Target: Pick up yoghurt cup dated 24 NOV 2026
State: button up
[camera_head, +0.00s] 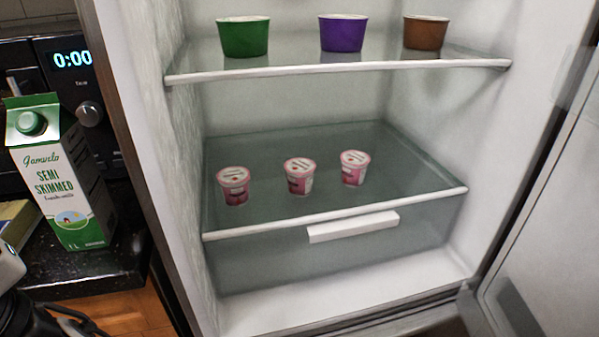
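Three small pink-and-white yoghurt cups stand upright on the lower glass shelf (400,187) of the open fridge. The left cup (233,186) and the middle cup (299,177) are nearer the shelf's front edge. The right cup (354,168) stands a little further back. Their lids carry print, but it is too small to read, so I cannot tell which is dated 24 NOV 2026. My gripper's fingers are not in view; only a dark and white part of my own arm shows at the lower left edge.
Green (243,37), purple (342,33) and brown (425,32) tubs stand on the upper shelf (340,68) above the cups. A milk carton (60,172) stands on the black counter (95,272) at left. The fridge door (550,240) is open at right.

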aim_at(301, 171)
jog(key=k+j+z, duration=0.1)
jog(key=j+z, duration=0.25)
jog(key=z, duration=0.15)
jog(key=k+j+z, duration=0.1)
jog(key=j+z, duration=0.2)
jog(key=z, duration=0.2)
jog(key=k+j+z, duration=0.2)
jog(key=z, duration=0.3)
jog(key=i+j, duration=0.1)
jog(key=j, duration=0.25)
jog(key=i+j, duration=0.15)
jog(key=j, duration=0.2)
